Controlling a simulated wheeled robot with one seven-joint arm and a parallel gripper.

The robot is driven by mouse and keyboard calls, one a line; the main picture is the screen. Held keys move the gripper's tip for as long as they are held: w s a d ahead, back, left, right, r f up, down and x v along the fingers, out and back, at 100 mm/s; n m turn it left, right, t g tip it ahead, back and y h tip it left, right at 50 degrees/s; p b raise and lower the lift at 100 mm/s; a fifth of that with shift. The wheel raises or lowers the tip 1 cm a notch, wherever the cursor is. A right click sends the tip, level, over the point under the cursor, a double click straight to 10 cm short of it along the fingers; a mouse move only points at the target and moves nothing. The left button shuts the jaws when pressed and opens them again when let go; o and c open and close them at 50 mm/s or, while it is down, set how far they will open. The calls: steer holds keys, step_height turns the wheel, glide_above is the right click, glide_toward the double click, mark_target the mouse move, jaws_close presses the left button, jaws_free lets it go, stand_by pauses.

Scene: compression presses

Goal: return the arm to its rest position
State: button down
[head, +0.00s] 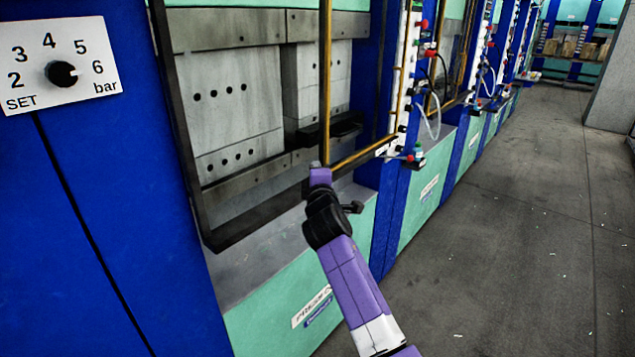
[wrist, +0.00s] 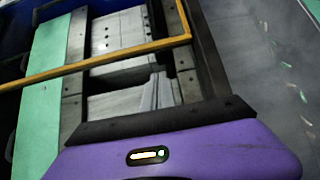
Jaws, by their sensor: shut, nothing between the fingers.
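My arm reaches up from the bottom of the head view, purple and white with a black wrist joint. My gripper (head: 319,166) is at its tip, small and partly blended with the dark frame behind it. It is shut and holds nothing. It appears in front of the opening of a compression press (head: 235,100), near a yellow guard rail (head: 362,154). I cannot tell whether it touches the rail.
A pressure dial (head: 61,72) on a blue column points near 6 bar at the left. A row of presses runs into the distance, with hoses and red knobs. The grey floor (head: 520,220) to the right is open. Shelves with boxes (head: 570,48) stand at the back.

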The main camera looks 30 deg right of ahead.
steer(key=v, duration=0.5)
steer(key=shift+s+a+f, duration=0.1)
steer(key=shift+s, duration=0.25)
steer(key=s+a+r+m+t+y, duration=0.2)
steer(key=a+r+m+t, duration=0.1)
steer(key=a+r, duration=0.1)
steer(key=s+a+f+m+y, duration=0.1)
steer(key=s+a+f+m, duration=0.1)
steer(key=s+a+f, duration=0.3)
steer(key=s+a+f+m+t+y, duration=0.1)
steer(key=s+f+m+y, duration=0.1)
steer(key=s, duration=0.5)
steer(key=s+a+f+m+y, duration=0.1)
steer(key=s+a+f, duration=0.25)
steer(key=s, duration=0.25)
steer(key=s+a+f+m+g, duration=0.1)
steer(key=s+f, duration=0.1)
steer(key=s, duration=1)
steer(key=s+a+f+m+g+y, duration=0.1)
steer(key=s+f+m+g, duration=0.1)
steer(key=s, duration=0.9)
steer(key=s+a+f+m+g+y, duration=0.1)
steer(key=s+a+f+g, duration=0.1)
steer(key=s, duration=1)
steer(key=shift+s+f+m, duration=0.3)
steer(key=shift+s+f, duration=0.1)
steer(key=shift+f, duration=0.5)
